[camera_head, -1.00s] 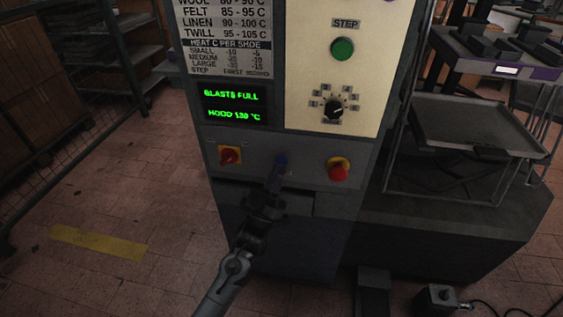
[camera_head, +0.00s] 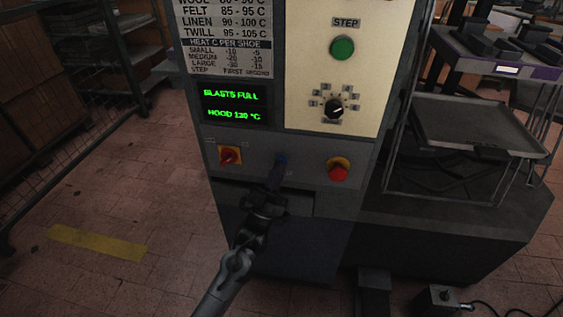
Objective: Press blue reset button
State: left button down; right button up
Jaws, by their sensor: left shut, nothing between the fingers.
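The blue reset button (camera_head: 281,158) sits on the lower grey strip of the machine's front panel, between a red rotary switch on a yellow plate and a red mushroom button. My left gripper (camera_head: 279,168) is shut and empty, with its fingertips right at or just below the blue button in the picture. The fingers hide the button's lower part, and I cannot tell whether they touch it. My right gripper is not in view.
The red rotary switch (camera_head: 230,155) is left of the fingers and the red mushroom button (camera_head: 338,170) is right. A green STEP button (camera_head: 342,48) and black dial (camera_head: 334,109) are above. A grey tray (camera_head: 475,130) stands at right.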

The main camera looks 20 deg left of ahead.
pick_arm(q)
jog(key=shift+w, duration=0.25)
dwell(0.5)
jog(key=shift+s+d+p, duration=0.15)
jog(key=shift+s+p, duration=0.5)
jog(key=shift+s, duration=0.2)
jog(key=shift+s+d+p, duration=0.2)
jog(key=shift+s+p, duration=0.75)
jog(key=shift+s, duration=0.3)
jog(key=shift+s+d+p, duration=0.15)
jog(key=shift+s+p, duration=0.75)
jog(key=shift+s, duration=0.3)
